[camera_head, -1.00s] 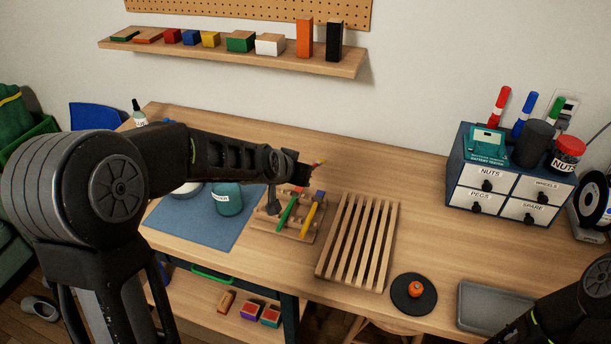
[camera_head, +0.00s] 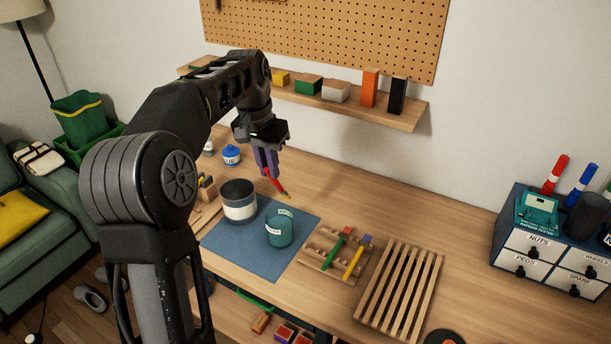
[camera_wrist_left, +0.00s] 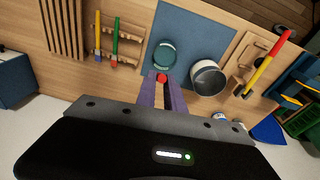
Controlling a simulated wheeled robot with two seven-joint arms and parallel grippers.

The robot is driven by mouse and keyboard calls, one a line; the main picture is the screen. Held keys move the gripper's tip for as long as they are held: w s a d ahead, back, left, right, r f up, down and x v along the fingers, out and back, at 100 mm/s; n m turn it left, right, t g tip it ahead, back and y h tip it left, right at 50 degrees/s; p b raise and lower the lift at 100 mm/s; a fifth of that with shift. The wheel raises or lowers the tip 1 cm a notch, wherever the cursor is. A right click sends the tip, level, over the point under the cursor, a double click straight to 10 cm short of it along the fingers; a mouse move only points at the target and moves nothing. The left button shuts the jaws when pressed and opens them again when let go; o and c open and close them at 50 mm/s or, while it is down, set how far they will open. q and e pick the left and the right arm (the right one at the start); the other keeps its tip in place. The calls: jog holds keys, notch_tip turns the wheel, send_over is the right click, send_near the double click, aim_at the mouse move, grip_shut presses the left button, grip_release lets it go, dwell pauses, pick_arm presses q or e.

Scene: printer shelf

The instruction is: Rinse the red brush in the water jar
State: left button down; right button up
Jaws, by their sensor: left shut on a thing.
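The red brush (camera_head: 272,182) is held in my left gripper (camera_head: 267,170), which is shut on it. The brush hangs tilted, its yellowish tip low and to the right, in the air above and behind the blue mat. The teal water jar (camera_head: 280,232), with a white label, stands open on the mat, nearer than the brush; the two look apart. In the left wrist view the brush's red end (camera_wrist_left: 162,78) shows between the purple fingers, with the teal jar (camera_wrist_left: 164,56) just beyond. My right gripper is out of view.
A white and dark open pot (camera_head: 240,207) stands left of the jar on the blue mat (camera_head: 255,262). A wooden brush rack (camera_head: 318,262) with green and yellow brushes is right of the jar. A slatted rack (camera_head: 400,295) lies farther right. The shelf (camera_head: 345,112) is behind.

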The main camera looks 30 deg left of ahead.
pick_arm(q)
jog(key=shift+s+a+r, duration=0.55)
jog(key=shift+s+r, duration=0.25)
jog(key=shift+f, duration=0.15)
notch_tip(320, 180, down, 13)
jog(key=w+b, duration=0.1)
jog(key=b, duration=0.2)
jog(key=shift+w, duration=0.35)
dwell(0.3)
jog(key=shift+s, duration=0.1)
dwell(0.3)
